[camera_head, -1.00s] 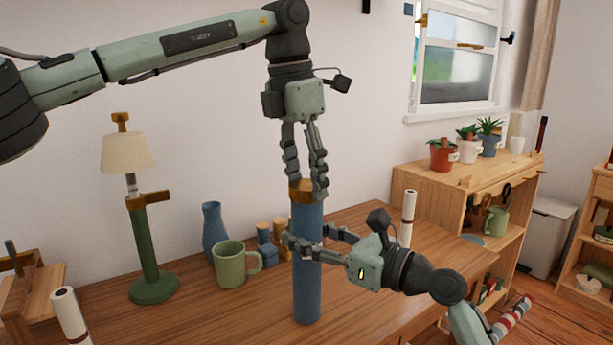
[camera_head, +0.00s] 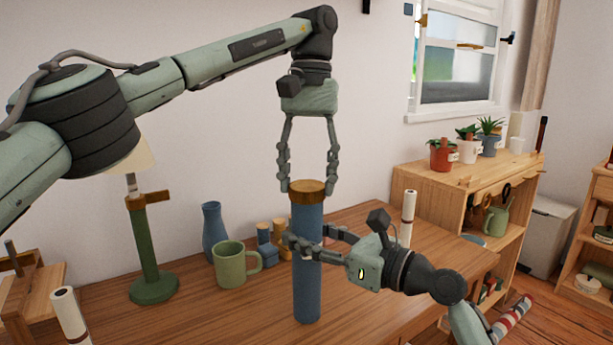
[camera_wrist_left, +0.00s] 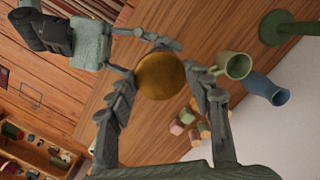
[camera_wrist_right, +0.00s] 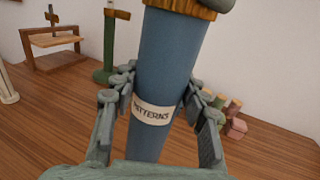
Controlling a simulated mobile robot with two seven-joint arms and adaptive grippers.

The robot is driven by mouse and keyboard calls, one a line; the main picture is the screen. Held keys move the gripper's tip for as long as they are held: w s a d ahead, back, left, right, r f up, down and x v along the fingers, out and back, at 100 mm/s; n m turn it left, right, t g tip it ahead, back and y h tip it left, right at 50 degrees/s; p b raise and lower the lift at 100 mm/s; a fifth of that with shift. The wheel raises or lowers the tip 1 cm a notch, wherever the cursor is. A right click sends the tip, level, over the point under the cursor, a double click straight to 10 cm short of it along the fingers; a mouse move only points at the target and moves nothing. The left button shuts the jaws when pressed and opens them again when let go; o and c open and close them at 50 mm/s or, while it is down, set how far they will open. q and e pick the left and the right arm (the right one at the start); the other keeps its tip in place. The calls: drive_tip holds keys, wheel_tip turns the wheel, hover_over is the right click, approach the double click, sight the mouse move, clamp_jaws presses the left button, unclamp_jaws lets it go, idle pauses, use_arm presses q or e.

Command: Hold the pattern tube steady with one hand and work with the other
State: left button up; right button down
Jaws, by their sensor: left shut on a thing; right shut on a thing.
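The blue pattern tube (camera_head: 307,285) stands upright in the head view, with a brass-coloured cap (camera_head: 307,187) on its top. My right gripper (camera_head: 308,240) is shut around the tube's upper body. In the right wrist view its fingers lie on both sides of the tube, near a white label (camera_wrist_right: 152,112) reading "PATTERNS". My left gripper (camera_head: 308,186) points down from above and is shut on the cap, one finger on each side. The round cap also shows between those fingers in the left wrist view (camera_wrist_left: 160,75). I cannot tell whether the tube's foot touches the table.
A green mug (camera_head: 230,265), a blue vase (camera_head: 214,232) and small bottles (camera_head: 266,245) stand left of the tube. A green lamp (camera_head: 149,250) is further left. A white roll (camera_head: 408,220) stands to the right. Bare wooden table (camera_head: 215,315) lies in front.

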use_arm(q)
drive_tip(key=m, duration=0.3)
drive_tip(key=o, duration=0.9)
drive_tip(key=shift+r, duration=2.3)
drive_tip(key=shift+c, duration=0.4)
